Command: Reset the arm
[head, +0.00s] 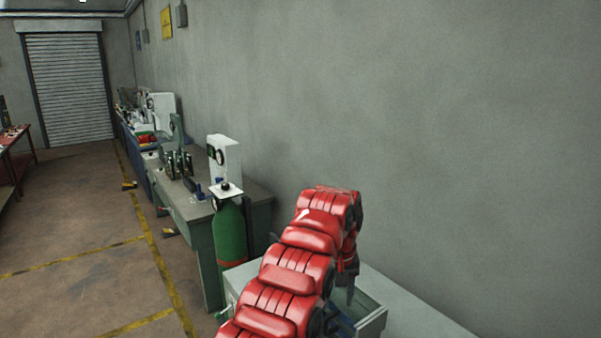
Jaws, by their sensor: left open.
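My left arm (290,271), red and segmented, rises from the bottom of the head view and bends over at the top. My left gripper (347,288) hangs down at its end, over an open drawer or box (376,323) with a pale rim and a greenish inside. The gripper is open; the arm partly hides it, and I see nothing held in it. Some blue shapes show low beside the arm, too covered to make out. My right gripper is not in view.
A green gas cylinder (230,235) stands left of my arm by a grey workbench (186,204). A white device with a dial (224,158) is above it. A bare grey wall (460,150) closes the right. Open floor (75,235) with yellow lines lies left, toward a shutter door (68,88).

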